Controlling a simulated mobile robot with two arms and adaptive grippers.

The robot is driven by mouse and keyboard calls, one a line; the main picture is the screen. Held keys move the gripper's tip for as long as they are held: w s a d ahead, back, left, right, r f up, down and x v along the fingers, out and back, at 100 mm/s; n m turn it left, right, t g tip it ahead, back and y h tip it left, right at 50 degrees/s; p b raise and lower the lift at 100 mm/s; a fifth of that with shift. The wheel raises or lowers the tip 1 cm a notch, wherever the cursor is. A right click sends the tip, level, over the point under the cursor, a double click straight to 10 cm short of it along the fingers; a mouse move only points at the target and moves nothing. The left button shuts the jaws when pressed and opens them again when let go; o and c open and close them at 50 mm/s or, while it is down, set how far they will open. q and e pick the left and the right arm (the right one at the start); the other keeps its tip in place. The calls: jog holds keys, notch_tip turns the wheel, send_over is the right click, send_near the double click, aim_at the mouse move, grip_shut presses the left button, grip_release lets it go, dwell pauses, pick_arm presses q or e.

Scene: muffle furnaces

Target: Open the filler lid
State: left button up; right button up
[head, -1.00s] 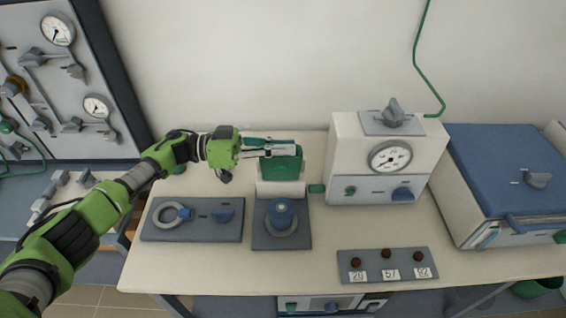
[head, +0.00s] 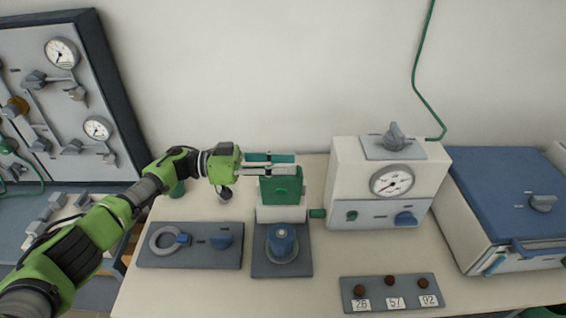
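A green box-like unit (head: 282,192) with a small round knob on its front stands on a white base (head: 281,214) at the middle of the bench. A blue round cap (head: 282,241) sits on a grey ring on the dark plate in front of it. Neither carries a label that tells which is the filler lid. My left gripper (head: 270,164) reaches in from the left. Its two fingers point right, apart from each other, over the top of the green unit. I see nothing held between them. They hide its upper back part; contact is unclear. My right gripper is not in view.
A grey plate (head: 160,259) with a ring handle and blue knob lies left. A white gauge box (head: 372,208) and a blue-lidded furnace (head: 510,190) stand right. A strip with brown knobs (head: 421,300) lies at the front. A gauge panel (head: 25,110) stands far left.

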pick_arm(q)
jog(key=a, duration=1.2)
dwell(0.4)
